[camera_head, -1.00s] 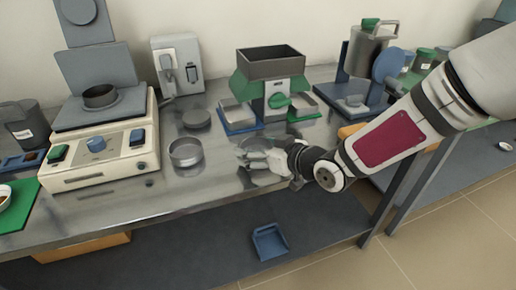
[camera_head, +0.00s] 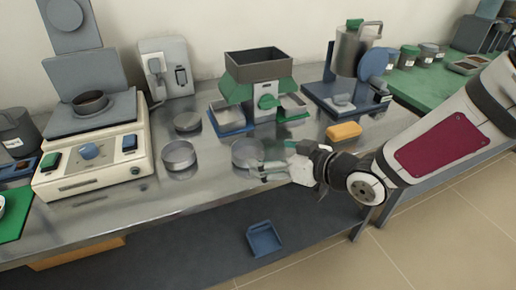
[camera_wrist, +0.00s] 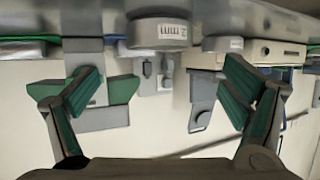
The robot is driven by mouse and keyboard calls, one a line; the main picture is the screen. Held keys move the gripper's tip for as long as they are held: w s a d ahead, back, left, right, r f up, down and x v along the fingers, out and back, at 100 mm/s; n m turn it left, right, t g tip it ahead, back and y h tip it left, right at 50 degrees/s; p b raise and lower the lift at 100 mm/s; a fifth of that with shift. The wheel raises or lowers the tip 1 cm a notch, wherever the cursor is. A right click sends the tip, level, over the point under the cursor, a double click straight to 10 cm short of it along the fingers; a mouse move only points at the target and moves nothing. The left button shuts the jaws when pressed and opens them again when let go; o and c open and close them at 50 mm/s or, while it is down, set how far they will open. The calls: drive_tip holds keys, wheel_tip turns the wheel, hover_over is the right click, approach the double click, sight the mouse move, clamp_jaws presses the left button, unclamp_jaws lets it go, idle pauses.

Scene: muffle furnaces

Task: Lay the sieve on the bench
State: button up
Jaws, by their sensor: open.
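A round grey metal sieve (camera_head: 246,154) rests on the steel bench (camera_head: 130,203) near its front. In the wrist view, which is upside down, a round grey sieve (camera_wrist: 157,33) with a "2 mm" label shows between and beyond the fingers. My gripper (camera_head: 262,171) is just right of and in front of the sieve in the head view, with its fingers pointing toward it. In the wrist view, my gripper (camera_wrist: 163,78) has its green-padded fingers spread wide with nothing between them. The head view does not clearly show whether a fingertip touches the sieve.
A second round metal dish (camera_head: 179,156) stands left of the sieve, with a dark flat disc (camera_head: 187,122) behind it. A green splitter (camera_head: 258,85) stands behind, and a cream machine (camera_head: 92,160) at left. A yellow block (camera_head: 344,131) lies at right.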

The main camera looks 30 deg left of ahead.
drive_tip(key=shift+v, duration=1.4)
drive_tip(key=w+d+r+m+t+h, duration=0.1)
drive_tip(key=w+d+m+t+h, duration=0.1)
drive_tip(key=d+h, duration=0.5)
drive_tip(key=w+d+r+m+t+h, duration=0.1)
drive_tip(key=w+d+m+h, duration=0.1)
drive_tip(key=d, duration=1)
drive_tip(key=s+d+r+m+h, duration=0.2)
drive_tip(key=s+d, duration=0.1)
drive_tip(key=d, duration=0.3)
drive_tip(key=s+d+r+m+h, duration=0.2)
drive_tip(key=s+d+r+h, duration=0.1)
drive_tip(key=d, duration=0.3)
drive_tip(key=s+d+r+m+g, duration=0.1)
drive_tip(key=s+d+m+g, duration=0.1)
drive_tip(key=s, duration=0.9)
drive_tip(key=s+d+r+m+g+y, duration=0.1)
drive_tip(key=s+m+g, duration=0.3)
drive_tip(key=s, duration=0.8)
drive_tip(key=shift+d+r, duration=0.8)
drive_tip(key=shift+d, duration=0.1)
